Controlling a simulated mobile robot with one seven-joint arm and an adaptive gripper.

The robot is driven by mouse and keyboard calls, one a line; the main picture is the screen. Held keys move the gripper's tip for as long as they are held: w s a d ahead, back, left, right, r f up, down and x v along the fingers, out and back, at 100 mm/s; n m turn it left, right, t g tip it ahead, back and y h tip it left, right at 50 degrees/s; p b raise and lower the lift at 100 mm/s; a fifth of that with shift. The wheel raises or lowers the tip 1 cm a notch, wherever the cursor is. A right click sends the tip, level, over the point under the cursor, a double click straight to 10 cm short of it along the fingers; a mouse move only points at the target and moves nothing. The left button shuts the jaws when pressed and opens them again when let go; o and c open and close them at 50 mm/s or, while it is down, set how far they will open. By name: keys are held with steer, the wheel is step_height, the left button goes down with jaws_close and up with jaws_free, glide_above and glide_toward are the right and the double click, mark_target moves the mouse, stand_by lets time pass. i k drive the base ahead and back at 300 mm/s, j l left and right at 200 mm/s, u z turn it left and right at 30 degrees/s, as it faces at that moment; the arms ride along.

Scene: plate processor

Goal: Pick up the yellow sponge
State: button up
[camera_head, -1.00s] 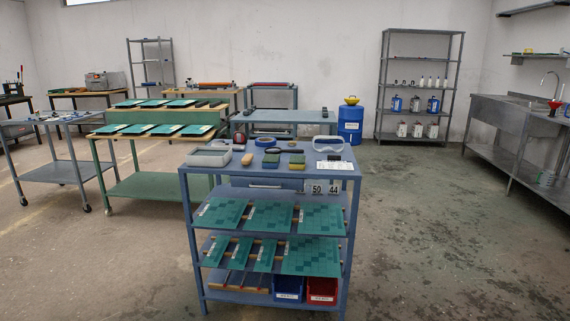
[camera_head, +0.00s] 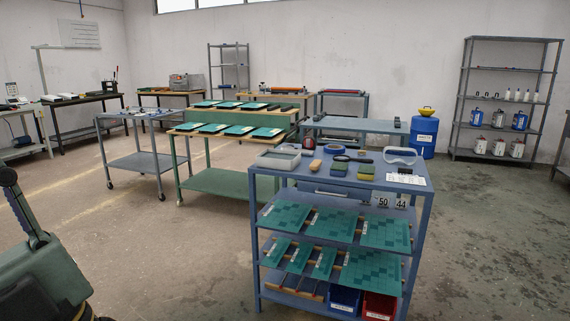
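Small sponge-like blocks lie on the top of the blue trolley (camera_head: 297,177), right of centre. One block (camera_head: 366,174) has a dark green top and a yellowish side. A similar small block (camera_head: 339,168) lies just left of it. They are small in the picture, and I cannot tell for sure which is the yellow sponge. My gripper is not in view.
A grey tray (camera_head: 278,158), a brown block (camera_head: 315,165), blue tape (camera_head: 334,149) and clear goggles (camera_head: 400,156) share the trolley top.

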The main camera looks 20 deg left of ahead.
mark_target(365, 172)
steer(key=i+j+z, duration=0.15)
steer(key=z, duration=0.3)
steer(key=i+j+z, duration=0.3)
steer(key=z, duration=0.15)
steer(key=i+j+z, duration=0.1)
steer(key=j, duration=0.25)
steer(key=i+j+z, duration=0.25)
steer(key=i+j, duration=0.15)
steer(key=j, duration=0.35)
steer(key=i+j, duration=0.1)
steer(key=j, duration=0.2)
steer(key=i+j, duration=0.15)
steer(key=j, duration=0.2)
steer(key=i+j, duration=0.1)
steer(key=j, duration=0.2)
steer(key=i+j, duration=0.15)
steer(key=j, duration=0.2)
